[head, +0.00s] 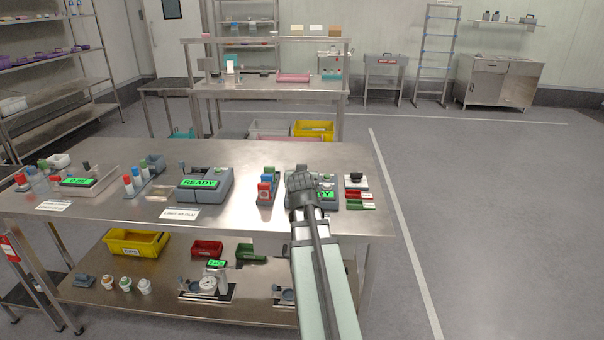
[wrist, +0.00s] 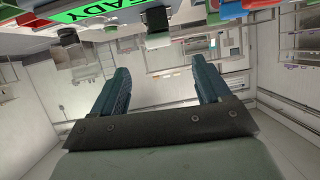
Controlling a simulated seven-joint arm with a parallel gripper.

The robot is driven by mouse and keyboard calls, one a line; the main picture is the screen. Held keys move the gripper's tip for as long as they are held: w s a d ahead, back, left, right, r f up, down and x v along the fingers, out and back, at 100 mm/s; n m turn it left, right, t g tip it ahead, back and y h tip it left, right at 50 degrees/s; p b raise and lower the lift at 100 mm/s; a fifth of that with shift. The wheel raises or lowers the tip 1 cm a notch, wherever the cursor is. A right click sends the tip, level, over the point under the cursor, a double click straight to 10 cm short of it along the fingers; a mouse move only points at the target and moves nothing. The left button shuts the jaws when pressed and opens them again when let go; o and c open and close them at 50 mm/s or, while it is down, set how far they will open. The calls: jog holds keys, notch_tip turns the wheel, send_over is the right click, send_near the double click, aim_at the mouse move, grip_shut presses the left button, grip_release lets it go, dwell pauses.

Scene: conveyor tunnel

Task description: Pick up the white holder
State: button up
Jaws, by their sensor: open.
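I cannot tell for sure which thing is the white holder. A small white base with a black knob (head: 356,182) sits on the steel table at its right end, just right of my gripper. A white block-like piece (head: 58,161) stands at the table's far left. My gripper (head: 301,183) is above the right part of the table, in front of a grey device with a green display that it partly hides. In the wrist view my gripper (wrist: 161,66) has its two fingers wide apart, with nothing between them.
The steel table (head: 240,214) also bears a grey READY device (head: 205,185), a rack with red and blue pieces (head: 267,188) and small red and green trays (head: 354,200). A lower shelf holds a yellow bin (head: 137,243). Bare tabletop shows along the front edge.

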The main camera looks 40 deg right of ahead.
jog(key=x, duration=0.5)
jog(key=shift+w+d+f, duration=0.1)
jog(key=shift+w+d, duration=0.1)
jog(key=shift+w, duration=0.05)
jog(key=shift+x, duration=2.55)
jog(key=shift+s+d, duration=0.1)
jog(key=c, duration=1.1)
jog(key=shift+r, duration=0.25)
jog(key=shift+c, duration=0.2)
jog(key=shift+r, duration=4.95)
